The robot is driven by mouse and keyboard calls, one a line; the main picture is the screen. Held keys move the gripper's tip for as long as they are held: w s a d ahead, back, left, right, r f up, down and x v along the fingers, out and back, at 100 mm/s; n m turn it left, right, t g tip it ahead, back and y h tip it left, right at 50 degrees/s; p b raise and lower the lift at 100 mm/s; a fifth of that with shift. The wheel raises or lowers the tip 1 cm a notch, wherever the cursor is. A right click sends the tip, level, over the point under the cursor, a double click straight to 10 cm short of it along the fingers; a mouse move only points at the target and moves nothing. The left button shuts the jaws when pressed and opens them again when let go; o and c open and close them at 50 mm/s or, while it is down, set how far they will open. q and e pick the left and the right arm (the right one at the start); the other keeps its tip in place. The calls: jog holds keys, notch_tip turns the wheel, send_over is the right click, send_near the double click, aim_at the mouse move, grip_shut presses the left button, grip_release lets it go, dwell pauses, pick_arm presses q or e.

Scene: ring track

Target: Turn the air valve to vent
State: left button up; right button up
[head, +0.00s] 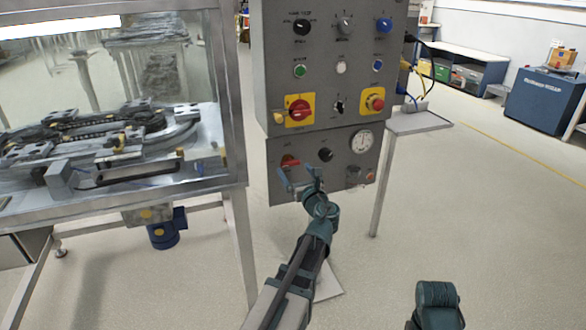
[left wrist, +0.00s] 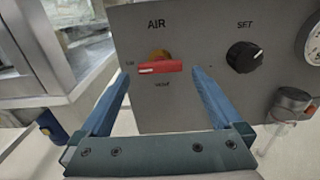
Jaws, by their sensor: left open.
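The air valve has a red handle (head: 290,161) on the lower grey panel in the head view. In the left wrist view the red handle (left wrist: 168,66) lies level under the word AIR, with a pale mark at its left end. A small label is at its left and another, seemingly "VENT", is below it. My left gripper (head: 300,181) is open in front of the valve. In the left wrist view its blue fingers (left wrist: 160,73) stand on either side of the handle, with gaps visible at both ends.
A black SET knob (left wrist: 243,57) and a pressure gauge (head: 362,141) are right of the valve. The control box (head: 325,85) with knobs and buttons is above. A glazed machine frame (head: 235,120) stands close at the left. A small side table (head: 420,122) is at the right.

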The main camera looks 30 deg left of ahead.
aim_at(290, 163)
pick_arm(q)
jog(key=shift+x, duration=1.4)
jog(key=c, duration=1.2)
